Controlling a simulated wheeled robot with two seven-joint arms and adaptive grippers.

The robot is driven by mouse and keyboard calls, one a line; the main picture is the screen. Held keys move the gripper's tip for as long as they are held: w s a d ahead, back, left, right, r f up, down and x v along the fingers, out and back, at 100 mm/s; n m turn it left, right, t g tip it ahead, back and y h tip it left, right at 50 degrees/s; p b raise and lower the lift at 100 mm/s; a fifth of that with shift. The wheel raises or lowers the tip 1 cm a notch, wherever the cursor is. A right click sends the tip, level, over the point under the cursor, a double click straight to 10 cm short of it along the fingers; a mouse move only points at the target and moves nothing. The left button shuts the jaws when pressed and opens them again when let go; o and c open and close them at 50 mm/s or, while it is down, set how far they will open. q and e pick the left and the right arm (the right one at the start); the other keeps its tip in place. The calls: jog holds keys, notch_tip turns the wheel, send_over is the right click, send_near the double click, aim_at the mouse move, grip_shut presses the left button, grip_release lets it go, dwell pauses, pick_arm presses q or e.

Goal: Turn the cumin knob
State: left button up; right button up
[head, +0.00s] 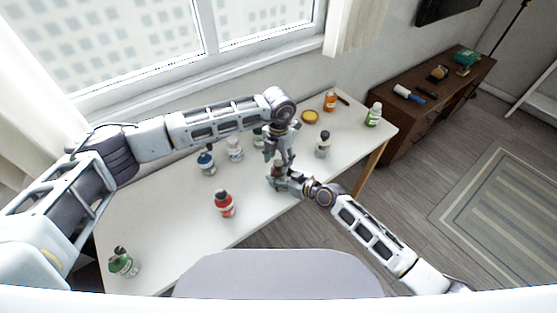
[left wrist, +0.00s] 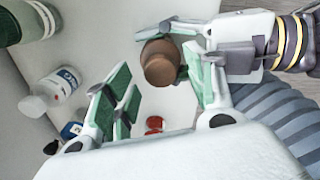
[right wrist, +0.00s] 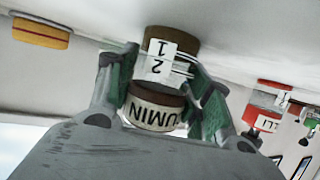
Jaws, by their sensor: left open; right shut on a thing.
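The cumin container shows in the right wrist view as a brown cylinder with a partly visible "UMIN" label (right wrist: 155,112) and a brown section with a "1 2" tag (right wrist: 183,42). My right gripper (right wrist: 158,88) is shut around it, one finger on each side. In the left wrist view its round brown top, the cumin knob (left wrist: 160,62), sits between the right gripper's fingers (left wrist: 182,58). My left gripper (left wrist: 160,88) is open above it, its fingers apart and not clearly touching the knob. In the head view, left gripper (head: 277,152) and right gripper (head: 280,181) meet closely and mostly hide the container.
A red bottle (head: 225,205), a blue-labelled bottle (head: 206,162), a white bottle (head: 235,150) and a grey bottle (head: 322,145) stand nearby on the white table (head: 170,220). A yellow-topped tin (head: 310,117) lies behind.

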aim_at(278, 163)
pick_arm(q)
notch_tip(278, 163, up, 11)
dwell(0.6)
jog(key=shift+f, duration=0.1)
dwell(1.0)
jog(key=shift+f, duration=5.85)
jog(key=shift+c, duration=0.4)
jog(key=c, duration=1)
